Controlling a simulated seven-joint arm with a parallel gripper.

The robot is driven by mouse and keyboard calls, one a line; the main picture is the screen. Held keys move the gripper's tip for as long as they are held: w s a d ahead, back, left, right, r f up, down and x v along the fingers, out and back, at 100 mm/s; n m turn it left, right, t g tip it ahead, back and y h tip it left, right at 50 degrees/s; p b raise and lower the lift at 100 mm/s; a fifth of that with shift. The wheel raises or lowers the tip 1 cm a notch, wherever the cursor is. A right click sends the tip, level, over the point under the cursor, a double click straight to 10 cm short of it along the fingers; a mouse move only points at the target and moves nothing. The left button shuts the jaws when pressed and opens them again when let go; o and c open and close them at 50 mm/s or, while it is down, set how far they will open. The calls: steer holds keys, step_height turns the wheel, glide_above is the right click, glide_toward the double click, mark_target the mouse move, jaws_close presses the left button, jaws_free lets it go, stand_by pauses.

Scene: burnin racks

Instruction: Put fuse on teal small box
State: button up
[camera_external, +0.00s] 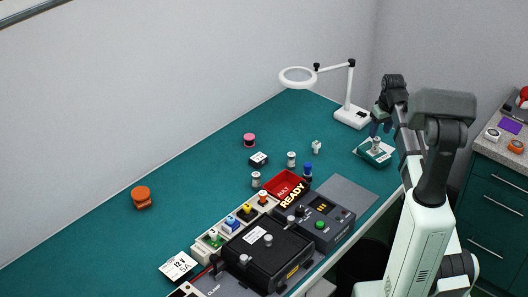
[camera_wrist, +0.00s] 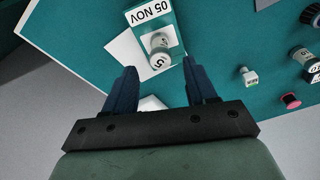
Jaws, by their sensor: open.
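A teal small box (camera_external: 366,155) with a white label lies on the bench near my gripper, at right in the external view. In the wrist view the teal small box (camera_wrist: 150,22) shows its "05 NOV" label. A grey and white cylinder, seemingly the fuse (camera_external: 376,144), rests on it; the fuse (camera_wrist: 159,44) also shows in the wrist view, just beyond the fingertips. My gripper (camera_external: 380,126) is open above the box, with the fuse apart from both fingers. In the wrist view my gripper (camera_wrist: 161,68) has nothing between its fingers.
Similar cylinders (camera_external: 291,159) stand mid-bench near a pink spool (camera_external: 249,140) and a white part (camera_external: 316,147). A magnifier lamp (camera_external: 350,116) stands close behind my gripper. The black tester (camera_external: 268,250) and red tray (camera_external: 285,181) are in front. The bench's left side is largely clear.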

steer(key=shift+s+d+r, duration=0.1)
steer(key=shift+s+r, duration=0.1)
steer(key=shift+r, duration=1)
steer(key=shift+s+d+r, duration=0.1)
steer(key=shift+s+r, duration=0.05)
steer(key=shift+r, duration=1)
